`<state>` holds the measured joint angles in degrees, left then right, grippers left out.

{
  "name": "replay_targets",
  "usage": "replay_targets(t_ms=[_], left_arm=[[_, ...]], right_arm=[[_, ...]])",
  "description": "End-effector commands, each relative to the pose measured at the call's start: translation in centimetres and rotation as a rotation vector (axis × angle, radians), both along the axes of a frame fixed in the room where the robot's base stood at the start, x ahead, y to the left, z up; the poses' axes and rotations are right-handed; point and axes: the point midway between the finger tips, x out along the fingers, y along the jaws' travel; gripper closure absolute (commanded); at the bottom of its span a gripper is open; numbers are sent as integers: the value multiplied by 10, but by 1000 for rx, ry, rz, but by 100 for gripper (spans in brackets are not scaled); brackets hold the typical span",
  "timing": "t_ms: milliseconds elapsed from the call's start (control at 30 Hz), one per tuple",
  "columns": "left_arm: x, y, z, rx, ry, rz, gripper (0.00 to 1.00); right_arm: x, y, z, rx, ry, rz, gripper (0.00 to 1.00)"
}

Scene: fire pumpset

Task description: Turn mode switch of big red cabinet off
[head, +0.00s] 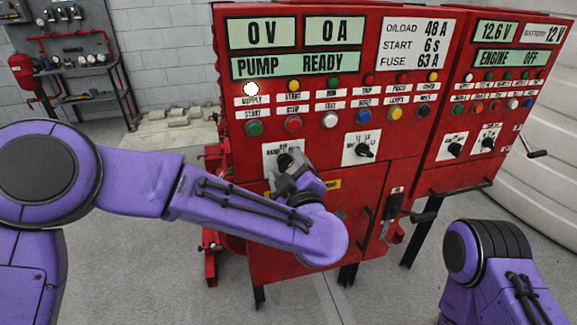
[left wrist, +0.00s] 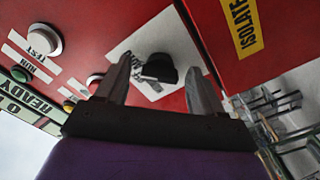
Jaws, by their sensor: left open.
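The big red cabinet (head: 350,195) stands in the middle of the head view. Its mode switch is a black knob (left wrist: 158,68) on a white plate (head: 270,157), low on the left of the panel. In the head view my left gripper (head: 288,163) is in front of this switch and hides most of it. In the left wrist view the open fingers (left wrist: 157,64) stand on either side of the knob, with visible gaps. I cannot tell how deep they reach around it. My right gripper is out of view; only part of my right arm shows at the lower right.
A second black rotary switch (head: 365,150) sits right of the mode switch. Buttons and lamps run above, including a white button (left wrist: 44,40). A smaller red cabinet (head: 480,160) adjoins on the right. A yellow label (left wrist: 238,25) lies near the knob.

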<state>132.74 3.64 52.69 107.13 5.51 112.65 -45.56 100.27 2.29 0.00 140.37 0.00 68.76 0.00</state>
Motion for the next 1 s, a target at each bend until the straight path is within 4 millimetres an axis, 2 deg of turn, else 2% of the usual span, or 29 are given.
replay_targets(t_ms=[167, 200, 267, 300, 367, 667, 1000], left_arm=[[0, 0, 0, 0, 0, 0, 32], [0, 0, 0, 0, 0, 0, 38], [0, 0, 0, 0, -1, -1, 58], [0, 0, 0, 0, -1, -1, 71], [0, 0, 0, 0, -1, -1, 88], [0, 0, -1, -25, -9, -1, 88], [0, -1, -3, -219, -72, -2, 88]], right_arm=[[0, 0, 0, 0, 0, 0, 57], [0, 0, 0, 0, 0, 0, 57], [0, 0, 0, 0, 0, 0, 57], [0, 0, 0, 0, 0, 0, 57], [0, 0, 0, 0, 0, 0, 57], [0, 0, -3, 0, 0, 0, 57], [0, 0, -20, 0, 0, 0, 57]])
